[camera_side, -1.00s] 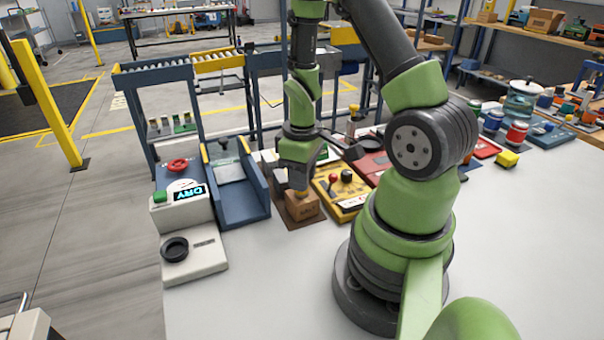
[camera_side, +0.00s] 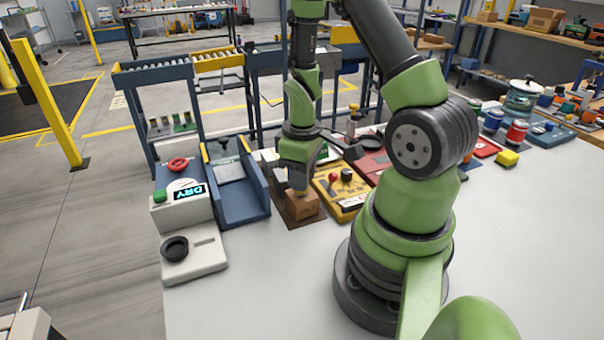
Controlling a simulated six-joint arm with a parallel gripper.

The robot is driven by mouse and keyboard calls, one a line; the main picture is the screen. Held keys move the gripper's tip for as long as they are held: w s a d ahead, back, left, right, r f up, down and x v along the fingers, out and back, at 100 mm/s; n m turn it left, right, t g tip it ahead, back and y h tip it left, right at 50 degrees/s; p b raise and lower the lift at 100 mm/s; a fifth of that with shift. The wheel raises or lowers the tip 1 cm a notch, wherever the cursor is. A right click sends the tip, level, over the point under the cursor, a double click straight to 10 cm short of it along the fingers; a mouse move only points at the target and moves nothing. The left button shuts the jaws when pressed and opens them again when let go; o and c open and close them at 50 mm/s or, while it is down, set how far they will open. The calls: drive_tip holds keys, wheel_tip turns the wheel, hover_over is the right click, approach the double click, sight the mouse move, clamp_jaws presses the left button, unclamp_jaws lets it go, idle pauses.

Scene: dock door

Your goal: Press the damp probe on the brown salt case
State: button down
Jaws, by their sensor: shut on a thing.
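The brown salt case (camera_side: 303,207) is a small box standing on a dark brown mat (camera_side: 279,207) near the table's back edge. My gripper (camera_side: 298,188) points down at the top of the case, shut on it as far as I can see; the fingertips are small and partly hidden. A white meter unit (camera_side: 194,262) stands to the left, with a display (camera_side: 189,192) reading DRY, a green button (camera_side: 159,195) and a black round part (camera_side: 174,249) on its low front. I cannot tell which part is the damp probe.
A blue tray (camera_side: 257,196) stands between the meter and the mat. A yellow panel (camera_side: 349,213) with red and black knobs is close to the right of the case. The front of the white table (camera_side: 260,290) is clear.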

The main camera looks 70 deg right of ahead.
drive_tip(key=shift+r, duration=3.5)
